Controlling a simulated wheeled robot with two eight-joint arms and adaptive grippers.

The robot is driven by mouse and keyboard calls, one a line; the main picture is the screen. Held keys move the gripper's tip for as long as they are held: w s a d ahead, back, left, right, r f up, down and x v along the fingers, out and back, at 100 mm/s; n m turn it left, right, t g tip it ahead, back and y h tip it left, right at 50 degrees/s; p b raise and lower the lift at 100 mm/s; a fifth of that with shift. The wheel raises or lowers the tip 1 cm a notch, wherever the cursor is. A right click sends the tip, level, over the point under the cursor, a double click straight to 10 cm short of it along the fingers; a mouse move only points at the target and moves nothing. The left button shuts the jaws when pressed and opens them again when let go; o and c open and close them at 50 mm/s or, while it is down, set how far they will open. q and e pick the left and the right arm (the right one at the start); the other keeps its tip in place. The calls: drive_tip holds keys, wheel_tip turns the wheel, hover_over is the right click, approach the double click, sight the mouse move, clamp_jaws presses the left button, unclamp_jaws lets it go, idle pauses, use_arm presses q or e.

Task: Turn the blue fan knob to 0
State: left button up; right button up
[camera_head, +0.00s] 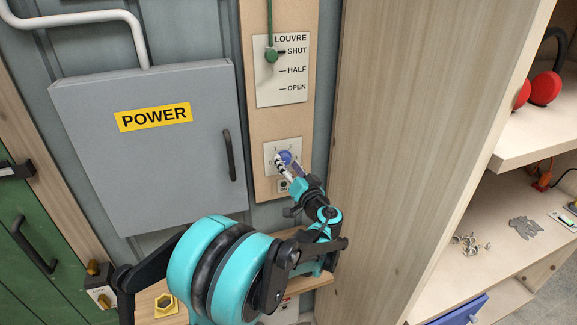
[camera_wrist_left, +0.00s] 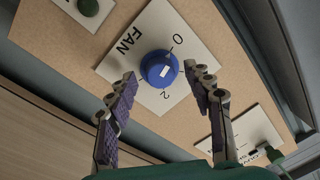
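The blue fan knob (camera_head: 285,157) sits on a white plate (camera_head: 269,148) on the wooden panel, partly covered by my gripper in the head view. In the left wrist view the knob (camera_wrist_left: 157,66) shows clearly, with a white mark on its face. The word FAN is on one side of the plate (camera_wrist_left: 150,30), with 0 above right of the knob and 2 below it. I cannot tell exactly which number the mark points to. My left gripper (camera_head: 287,164) is open, its fingers on either side of the knob with visible gaps. My right gripper is not in view.
Above the fan plate is the LOUVRE plate (camera_head: 296,88) with a green handle (camera_head: 271,55) at SHUT. A grey POWER box (camera_head: 95,95) stands to the left. A wooden wall (camera_head: 420,130) rises close on the right, with shelves (camera_head: 548,130) beyond it.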

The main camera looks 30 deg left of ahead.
use_arm(q)
drive_tip(key=shift+d, duration=0.1)
drive_tip(key=v, duration=1.2)
drive_tip(key=shift+f, duration=0.15)
drive_tip(key=shift+s, duration=0.1)
